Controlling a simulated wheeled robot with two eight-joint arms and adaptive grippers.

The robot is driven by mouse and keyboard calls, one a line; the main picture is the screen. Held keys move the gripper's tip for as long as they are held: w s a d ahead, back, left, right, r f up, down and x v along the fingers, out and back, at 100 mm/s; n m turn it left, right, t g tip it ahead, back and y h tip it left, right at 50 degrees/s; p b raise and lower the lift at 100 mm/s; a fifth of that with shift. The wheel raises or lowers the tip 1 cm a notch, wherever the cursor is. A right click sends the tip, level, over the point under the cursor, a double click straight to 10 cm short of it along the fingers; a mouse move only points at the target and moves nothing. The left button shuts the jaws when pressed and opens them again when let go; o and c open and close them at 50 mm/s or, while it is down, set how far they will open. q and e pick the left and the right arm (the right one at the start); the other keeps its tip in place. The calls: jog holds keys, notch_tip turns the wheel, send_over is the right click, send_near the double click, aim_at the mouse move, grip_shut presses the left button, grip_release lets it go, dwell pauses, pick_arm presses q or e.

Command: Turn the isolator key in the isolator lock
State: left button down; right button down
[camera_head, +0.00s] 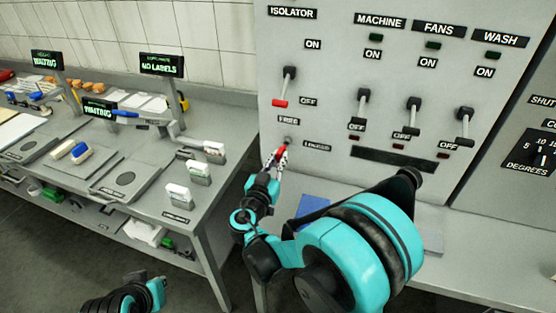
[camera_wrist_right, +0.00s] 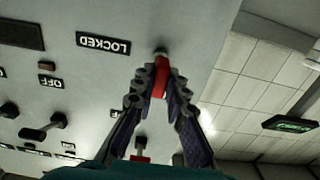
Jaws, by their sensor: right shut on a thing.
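The isolator lock (camera_head: 288,140) sits low on the grey switch panel, between the FREE label (camera_head: 288,120) and the LOCKED label (camera_head: 317,147). My right gripper (camera_head: 282,156) is at the lock with its fingers pointing at the panel. In the right wrist view its fingers (camera_wrist_right: 160,88) are shut on the red isolator key (camera_wrist_right: 161,78). The key's far end meets the panel at the lock; how deep it sits is hidden. Part of my left arm shows at the bottom left, but its fingertips do not show.
The isolator lever (camera_head: 289,82) with a red tip hangs above the lock, by the OFF label. The machine lever (camera_head: 363,103), fans lever (camera_head: 413,115) and wash lever (camera_head: 465,122) are to its right. A workbench (camera_head: 140,205) with small goods stands at the left.

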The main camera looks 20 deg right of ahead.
jog(key=shift+x, duration=1.4)
jog(key=c, duration=1.5)
grip_release()
jog(key=shift+o, duration=0.2)
jog(key=shift+a, duration=0.1)
jog(key=v, duration=1.1)
jog(key=shift+s+a, duration=0.2)
jog(key=shift+s, duration=0.2)
